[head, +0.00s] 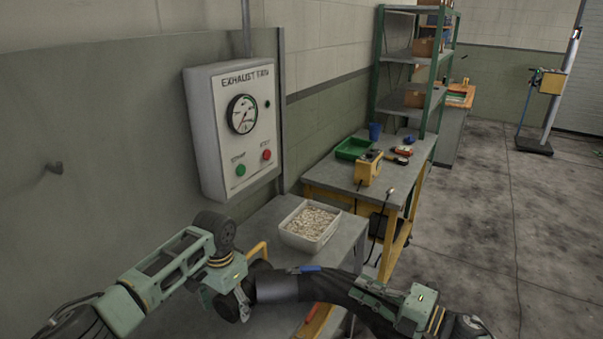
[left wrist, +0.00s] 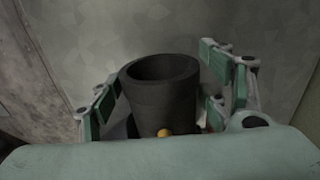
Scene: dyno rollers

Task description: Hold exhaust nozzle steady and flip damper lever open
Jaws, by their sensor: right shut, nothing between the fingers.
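The dark exhaust nozzle (head: 275,287) is at the bottom centre of the head view, joined to a black hose running right. In the left wrist view the nozzle (left wrist: 162,95) stands with its round mouth up, between my left fingers. A small orange knob (left wrist: 164,132) shows low on the nozzle. My right gripper (head: 368,290) is shut and empty, close to the hose; its tips are hard to make out.
A grey bench holds a white bin of pale bits (head: 311,224). A control box with a gauge (head: 232,128) hangs on the left wall. A second table (head: 345,176) carries a green tray (head: 354,148) and a yellow box (head: 369,170).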

